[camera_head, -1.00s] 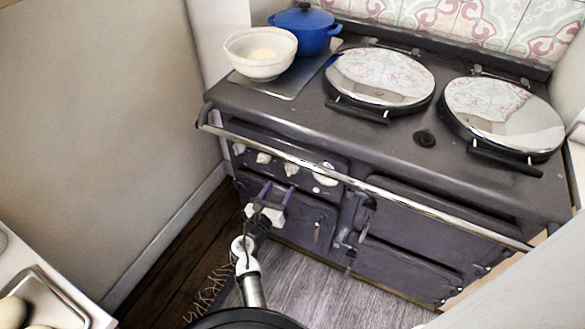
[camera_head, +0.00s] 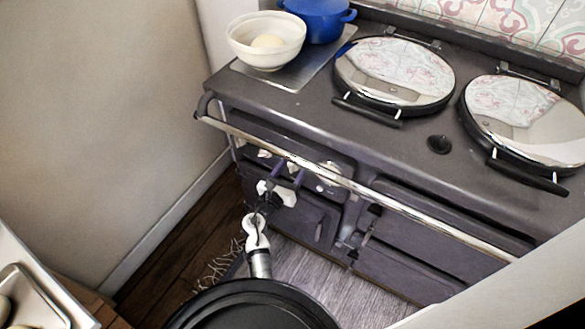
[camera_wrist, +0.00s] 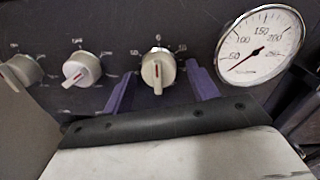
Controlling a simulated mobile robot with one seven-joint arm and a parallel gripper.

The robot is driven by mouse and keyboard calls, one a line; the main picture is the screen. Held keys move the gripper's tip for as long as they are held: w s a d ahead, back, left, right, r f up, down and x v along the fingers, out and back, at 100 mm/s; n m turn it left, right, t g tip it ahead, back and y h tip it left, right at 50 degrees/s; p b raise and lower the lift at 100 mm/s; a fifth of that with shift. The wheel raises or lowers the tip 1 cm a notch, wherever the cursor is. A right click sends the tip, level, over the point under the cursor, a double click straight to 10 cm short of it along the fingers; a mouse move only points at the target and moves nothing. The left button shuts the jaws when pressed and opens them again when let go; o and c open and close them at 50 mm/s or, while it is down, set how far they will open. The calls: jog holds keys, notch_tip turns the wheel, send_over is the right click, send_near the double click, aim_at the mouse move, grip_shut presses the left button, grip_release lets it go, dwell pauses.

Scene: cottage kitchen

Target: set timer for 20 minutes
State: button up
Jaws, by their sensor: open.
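The range's control panel fills the wrist view, with a row of off-white knobs bearing red pointer marks. The fingers are open, one on each side, with visible room around the knob. Another knob (camera_wrist: 81,69) and a further knob (camera_wrist: 22,70) are to the left. In the head view my gripper (camera_head: 286,172) is at the panel, below the front rail.
A round temperature gauge (camera_wrist: 262,46) is right of the fingers. A chrome rail (camera_head: 400,204) runs across the range front above the panel. A white bowl (camera_head: 266,43) and a blue pot (camera_head: 322,20) stand on top. A tray (camera_head: 30,290) is at lower left.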

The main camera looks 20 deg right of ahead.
jog(key=c, duration=1)
jog(key=shift+m+b, duration=0.4)
jog(key=m+b, duration=0.1)
jog(key=m, duration=0.1)
jog(key=m+b, duration=0.1)
jog(key=b, duration=0.1)
jog(key=shift+a+f+m, duration=0.1)
jog(key=shift+f+m, duration=0.1)
jog(key=shift+m, duration=0.2)
jog(key=m+b, duration=0.6)
jog(key=shift+w+m+h, duration=0.15)
jog(key=shift+m+h, duration=0.15)
jog(key=shift+w+a+r+m+h+b, duration=0.1)
jog(key=shift+r+m+h+b, duration=0.1)
jog(key=shift+m+b, duration=2)
jog(key=shift+r+m+h+b, duration=0.1)
jog(key=shift+m+h+b, duration=0.1)
jog(key=shift+m+b, duration=2)
jog(key=shift+r+m+p, duration=0.1)
jog(key=shift+m+p, duration=0.2)
jog(key=shift+m, duration=0.3)
